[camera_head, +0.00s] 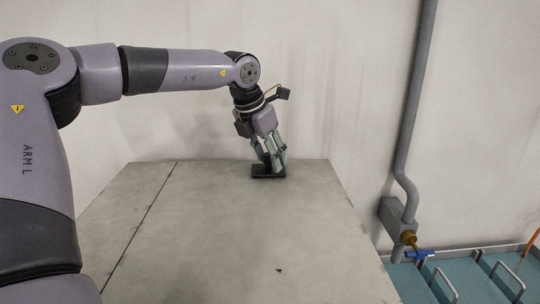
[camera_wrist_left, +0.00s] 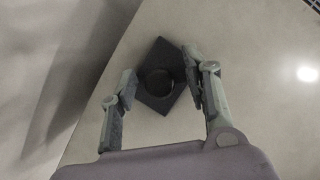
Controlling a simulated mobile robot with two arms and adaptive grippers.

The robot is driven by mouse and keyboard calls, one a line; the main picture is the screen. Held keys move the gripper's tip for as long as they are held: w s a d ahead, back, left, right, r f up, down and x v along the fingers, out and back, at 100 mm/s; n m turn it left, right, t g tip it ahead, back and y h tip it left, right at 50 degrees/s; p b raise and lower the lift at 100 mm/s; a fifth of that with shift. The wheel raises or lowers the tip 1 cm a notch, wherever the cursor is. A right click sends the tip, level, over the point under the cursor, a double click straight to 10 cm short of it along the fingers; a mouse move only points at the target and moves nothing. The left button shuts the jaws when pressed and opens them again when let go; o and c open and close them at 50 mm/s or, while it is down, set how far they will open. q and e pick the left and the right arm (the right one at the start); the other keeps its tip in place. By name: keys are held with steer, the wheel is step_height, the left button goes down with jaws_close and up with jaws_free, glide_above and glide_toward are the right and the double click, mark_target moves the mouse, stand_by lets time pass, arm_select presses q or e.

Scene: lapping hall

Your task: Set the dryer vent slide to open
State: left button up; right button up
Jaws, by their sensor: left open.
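My left gripper (camera_head: 271,163) reaches down at the far edge of the grey surface, over a small dark block (camera_head: 268,175). In the left wrist view the dark block (camera_wrist_left: 173,104) is a diamond-shaped plate with a round knob or recess (camera_wrist_left: 159,82) on it. My left gripper (camera_wrist_left: 158,86) is open there, with one finger on each side of the round part. I cannot tell whether the fingers touch it. No marking of a vent slide or its setting is readable. My right gripper is not in view.
The grey top (camera_head: 230,240) is otherwise mostly bare, with a seam at left and a small dark mark near the front. A wall stands close behind. At right are a grey pipe (camera_head: 408,120), a valve with a blue handle (camera_head: 420,254) and teal covers with handles (camera_head: 470,275).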

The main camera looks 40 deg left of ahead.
arm_select(q)
steer(key=v, duration=1.1)
steer(key=shift+r, duration=0.45)
steer(key=shift+d+f, duration=0.1)
